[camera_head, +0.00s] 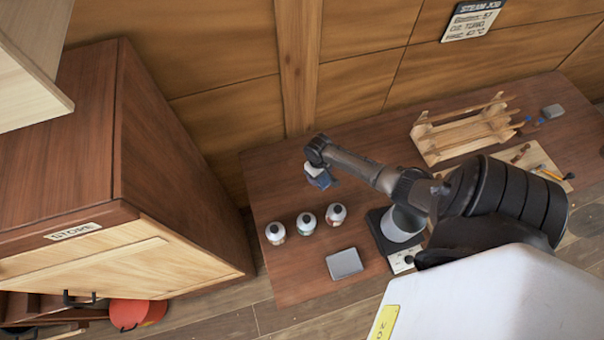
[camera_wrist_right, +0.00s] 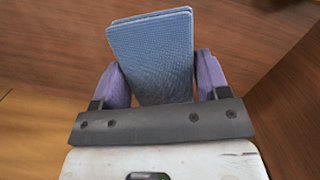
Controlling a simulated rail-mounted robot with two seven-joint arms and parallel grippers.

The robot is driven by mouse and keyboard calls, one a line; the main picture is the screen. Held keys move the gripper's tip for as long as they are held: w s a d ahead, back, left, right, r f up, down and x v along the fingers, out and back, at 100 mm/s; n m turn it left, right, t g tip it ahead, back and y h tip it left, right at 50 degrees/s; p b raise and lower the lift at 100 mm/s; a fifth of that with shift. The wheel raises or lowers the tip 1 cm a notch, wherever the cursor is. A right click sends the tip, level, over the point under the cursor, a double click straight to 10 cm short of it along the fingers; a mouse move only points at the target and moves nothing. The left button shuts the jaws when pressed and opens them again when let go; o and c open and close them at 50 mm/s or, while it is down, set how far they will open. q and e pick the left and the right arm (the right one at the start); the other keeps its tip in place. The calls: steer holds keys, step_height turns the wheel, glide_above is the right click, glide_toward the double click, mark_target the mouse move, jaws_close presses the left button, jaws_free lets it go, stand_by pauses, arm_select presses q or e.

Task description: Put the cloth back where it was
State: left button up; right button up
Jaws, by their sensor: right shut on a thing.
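The cloth (camera_wrist_right: 152,55) is a folded blue, textured piece. In the right wrist view it sits between the two purple fingers of my right gripper (camera_wrist_right: 165,82), which is shut on it. In the head view the right gripper (camera_head: 318,176) is small, over the far left part of the wooden table (camera_head: 285,280), with the dark blue cloth (camera_head: 323,180) at its tip. I cannot tell whether the cloth touches the table. My left gripper is not in view.
Three lidded jars (camera_head: 306,223) stand in front of the gripper. A wooden rack (camera_head: 465,130) stands at right. A cabinet marked STORE (camera_head: 150,150) stands left of the table.

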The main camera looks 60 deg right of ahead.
steer(key=s, duration=0.1)
steer(key=s+d+f, duration=0.1)
steer(key=s, duration=0.1)
steer(key=shift+s+d+f, duration=0.2)
steer(key=shift+d, duration=0.05)
steer(key=shift+s+d+f, duration=0.1)
steer(key=shift+s+f, duration=0.1)
steer(key=shift+f, duration=0.05)
steer(key=w+f+b, duration=0.1)
steer(key=w+f, duration=0.2)
steer(key=w, duration=0.1)
steer(key=b, duration=0.7)
glide_above(303, 185)
steer(key=s, duration=0.1)
step_height(303, 185, down, 4)
steer(key=shift+d+r, duration=0.15)
steer(key=shift+r, duration=0.05)
steer(key=shift+w+f+b, duration=0.2)
steer(key=shift+w+b, duration=0.55)
steer(key=shift+b, duration=0.15)
step_height(303, 185, down, 4)
steer(key=b, duration=0.5)
steer(key=shift+r, duration=0.1)
